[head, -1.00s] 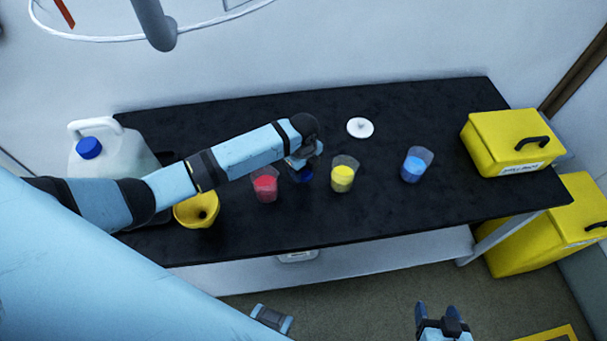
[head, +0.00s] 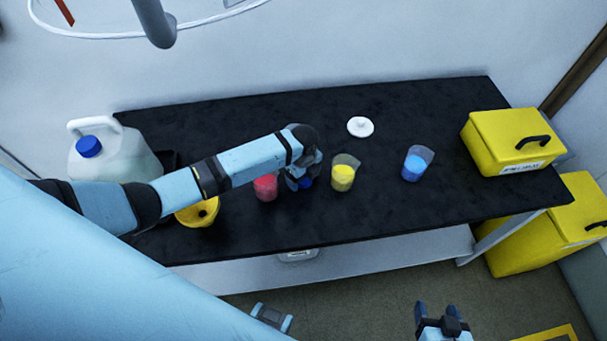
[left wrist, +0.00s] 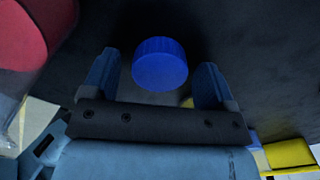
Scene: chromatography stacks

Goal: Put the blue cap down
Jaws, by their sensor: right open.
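The blue cap (head: 306,183) is between the red and yellow beakers on the black bench, partly hidden by my left gripper (head: 299,184). In the left wrist view the ribbed blue cap (left wrist: 160,63) shows between the two fingers (left wrist: 157,82), with a gap on each side. My left gripper is open around it, low over the bench top. I cannot tell for sure whether the cap touches the bench. My right gripper (head: 437,309) is open and empty, in front of the bench at the lower right.
A red beaker (head: 265,188) is just left of my left gripper, a yellow beaker (head: 343,177) just right. A blue beaker (head: 414,166), white lid (head: 360,127) and yellow box (head: 514,140) are farther right. A yellow funnel (head: 197,213) and a blue-capped jug (head: 117,158) are left.

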